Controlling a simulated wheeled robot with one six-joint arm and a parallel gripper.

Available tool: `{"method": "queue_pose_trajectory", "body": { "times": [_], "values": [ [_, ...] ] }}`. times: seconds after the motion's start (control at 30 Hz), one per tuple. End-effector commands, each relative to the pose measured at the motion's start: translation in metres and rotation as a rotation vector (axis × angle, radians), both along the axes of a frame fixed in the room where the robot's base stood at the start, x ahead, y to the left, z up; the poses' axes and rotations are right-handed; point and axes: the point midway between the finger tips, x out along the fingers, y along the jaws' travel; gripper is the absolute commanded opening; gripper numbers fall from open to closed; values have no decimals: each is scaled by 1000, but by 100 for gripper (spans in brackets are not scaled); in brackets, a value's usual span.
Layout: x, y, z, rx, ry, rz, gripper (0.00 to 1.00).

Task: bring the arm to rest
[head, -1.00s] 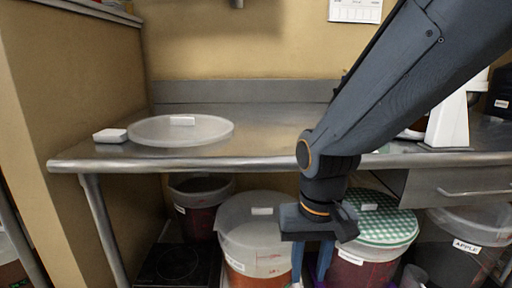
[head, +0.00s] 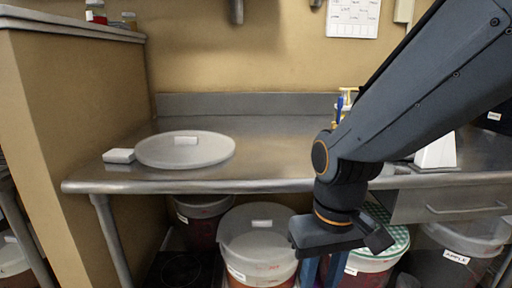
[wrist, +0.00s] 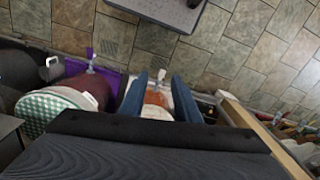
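My arm reaches in from the upper right in the head view, bent at an elbow joint, with my gripper (head: 322,272) pointing down in front of the steel table's front edge. Two blue fingers hang below the dark gripper body, and their tips are cut off or hidden there. In the wrist view my gripper (wrist: 160,80) has its two blue fingers apart. A bucket with orange contents (wrist: 158,101) shows between and beyond them. I see nothing clasped in the fingers.
A steel table (head: 270,150) holds a round translucent lid (head: 215,152) and a white block (head: 118,156). Below stand a lidded bucket (head: 258,240), a green-checked-cover bucket (head: 392,238) and an APPLE-labelled bucket (head: 462,255). Tiled floor (wrist: 225,55) is open in front.

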Motion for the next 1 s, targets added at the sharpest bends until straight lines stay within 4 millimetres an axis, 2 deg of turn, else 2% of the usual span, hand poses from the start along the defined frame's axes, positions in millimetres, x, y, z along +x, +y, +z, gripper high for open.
{"method": "queue_pose_trajectory", "body": {
  "times": [0.03, 0.1, 0.5, 0.7, 1.0],
  "values": [
    [-2, -7, 16, -4, 3, -22, 30],
    [-2, -15, 26, -8, 4, -48, 30],
    [-7, -63, 79, -27, 7, -184, 30],
    [-9, -76, 89, -31, 7, -217, 30],
    [-9, -78, 88, -32, 7, -223, 30]
  ]
}}
